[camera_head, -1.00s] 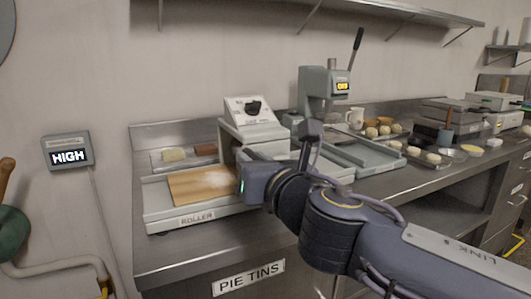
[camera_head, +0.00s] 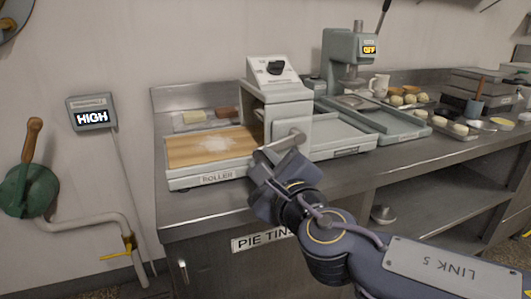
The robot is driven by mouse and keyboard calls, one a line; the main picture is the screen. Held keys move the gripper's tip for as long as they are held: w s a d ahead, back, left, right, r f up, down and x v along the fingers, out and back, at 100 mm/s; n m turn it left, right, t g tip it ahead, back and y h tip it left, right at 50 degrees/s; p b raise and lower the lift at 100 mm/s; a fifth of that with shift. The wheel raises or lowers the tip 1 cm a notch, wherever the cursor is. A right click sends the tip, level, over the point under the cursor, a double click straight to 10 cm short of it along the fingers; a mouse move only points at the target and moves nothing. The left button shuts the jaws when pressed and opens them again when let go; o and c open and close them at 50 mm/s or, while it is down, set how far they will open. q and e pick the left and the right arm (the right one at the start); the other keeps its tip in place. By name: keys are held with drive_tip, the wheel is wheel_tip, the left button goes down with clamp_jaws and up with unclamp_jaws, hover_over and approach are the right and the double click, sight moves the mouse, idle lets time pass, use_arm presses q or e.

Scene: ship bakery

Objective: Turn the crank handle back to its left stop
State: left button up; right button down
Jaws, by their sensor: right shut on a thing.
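The roller machine (camera_head: 213,179) stands on the steel counter, with a flour-dusted wooden board (camera_head: 205,147) at its left. Its pale metal crank arm (camera_head: 286,142) is on the front of the housing and slopes down to the left, to my right gripper. My right gripper (camera_head: 266,163) is shut on the crank handle at the arm's lower left end. The grip itself is mostly hidden by the jaws. My left gripper is not in view.
A green press (camera_head: 345,55) reading OFF stands behind, with trays and dough pieces to its right. A display reading HIGH (camera_head: 92,118) and a green wheel with a wooden handle (camera_head: 28,190) are on the left wall. The counter's front edge lies just below my gripper.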

drive_tip(key=shift+d+f+n+b, duration=0.2)
drive_tip(key=shift+f+n+b, duration=0.1)
drive_tip(key=shift+f+n, duration=0.75)
drive_tip(key=shift+w+d+f, duration=0.15)
drive_tip(key=shift+d+f, duration=0.1)
drive_tip(key=shift+f, duration=0.25)
drive_tip(key=c, duration=1.3)
unclamp_jaws()
drive_tip(key=shift+d, duration=0.1)
drive_tip(key=shift+o, duration=0.2)
drive_tip(key=p+v, duration=0.1)
drive_tip(key=v, duration=0.6)
drive_tip(key=shift+s, duration=0.35)
